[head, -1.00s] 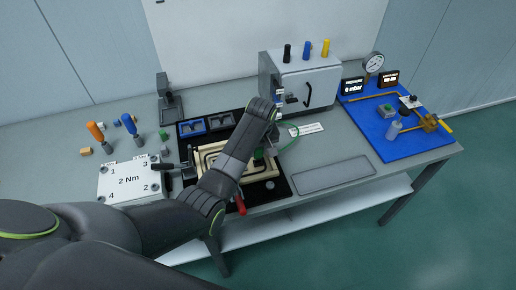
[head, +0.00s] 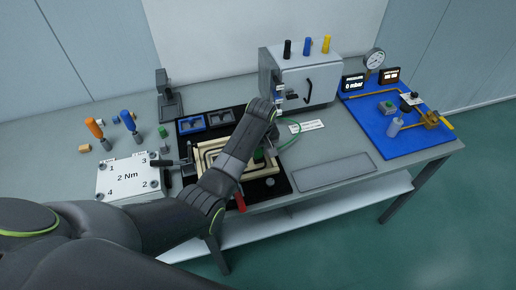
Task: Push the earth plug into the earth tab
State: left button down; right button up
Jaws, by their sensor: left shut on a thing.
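My left arm reaches across the bench, and its wrist bends down over the right side of the black mat (head: 285,184). My left gripper (head: 272,149) is mostly hidden behind the wrist. It is shut at the end of a green cable (head: 296,137). The earth plug at the cable's end is too small and covered to make out. The cable loops from near the grey box (head: 318,86) back to the gripper. I cannot pick out the earth tab or tell whether the plug touches it. My right gripper is out of view.
A cream grooved part (head: 210,152) lies on the mat beneath my arm. A white plate marked 2 Nm (head: 127,177) and upright tools (head: 127,116) stand left. A blue board (head: 390,125) with a gauge is at right. The grey outlined area (head: 333,172) is clear.

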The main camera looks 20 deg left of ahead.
pick_arm(q)
jog(key=shift+f, duration=0.5)
jog(key=c, duration=1.1)
grip_release()
jog(key=shift+o, duration=0.2)
jog(key=shift+r, duration=0.1)
notch_tip(320, 180, up, 17)
jog(key=s+d+p, duration=0.1)
jog(key=s+p, duration=0.1)
jog(key=p, duration=0.3)
jog(key=shift+d, duration=0.25)
jog(key=shift+s, duration=0.1)
